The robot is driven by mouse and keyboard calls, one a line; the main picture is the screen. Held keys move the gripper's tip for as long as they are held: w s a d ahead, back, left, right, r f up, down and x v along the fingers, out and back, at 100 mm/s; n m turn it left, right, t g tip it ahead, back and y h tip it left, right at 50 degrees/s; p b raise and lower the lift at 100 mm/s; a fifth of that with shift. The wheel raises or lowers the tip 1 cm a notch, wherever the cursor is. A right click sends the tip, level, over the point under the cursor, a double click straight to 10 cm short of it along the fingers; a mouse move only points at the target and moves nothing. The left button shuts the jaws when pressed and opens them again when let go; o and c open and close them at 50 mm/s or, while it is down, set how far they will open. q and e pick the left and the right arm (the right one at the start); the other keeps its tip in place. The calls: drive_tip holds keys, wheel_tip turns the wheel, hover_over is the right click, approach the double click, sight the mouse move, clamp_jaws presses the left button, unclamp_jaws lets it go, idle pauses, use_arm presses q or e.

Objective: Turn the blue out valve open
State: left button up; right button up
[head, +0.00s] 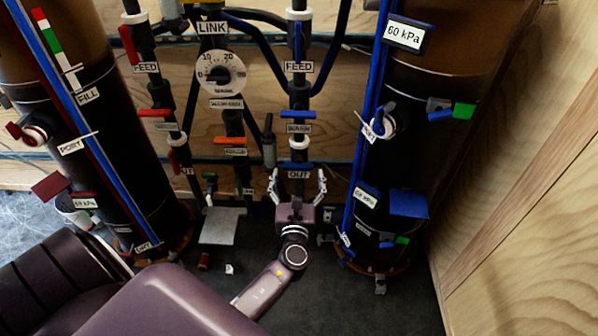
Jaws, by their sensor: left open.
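The blue out valve (296,166) is a short blue handle lying crosswise on the middle dark pipe, just above a white OUT label (299,174). My left gripper (297,180) is open and empty. Its two fingers point up the picture, one on each side of the OUT label, with the fingertips just below the handle's level in the picture. I cannot tell how far the fingers are from the valve in depth; no contact shows. My right gripper is not in view.
Another blue handle (297,114) sits above a WASH label on the same pipe. An orange handle (230,140) and red handles (154,113) are on pipes to the left. Large dark filter columns stand left (115,140) and right (425,110). A wooden wall (530,170) bounds the right.

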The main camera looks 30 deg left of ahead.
sight(298, 166)
use_arm(q)
drive_tip(key=shift+x, duration=1.2)
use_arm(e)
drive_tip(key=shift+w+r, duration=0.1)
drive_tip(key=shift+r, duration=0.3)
use_arm(q)
drive_tip(key=c, duration=1.2)
drive_tip(key=shift+o, duration=0.2)
drive_tip(key=shift+f, duration=0.1)
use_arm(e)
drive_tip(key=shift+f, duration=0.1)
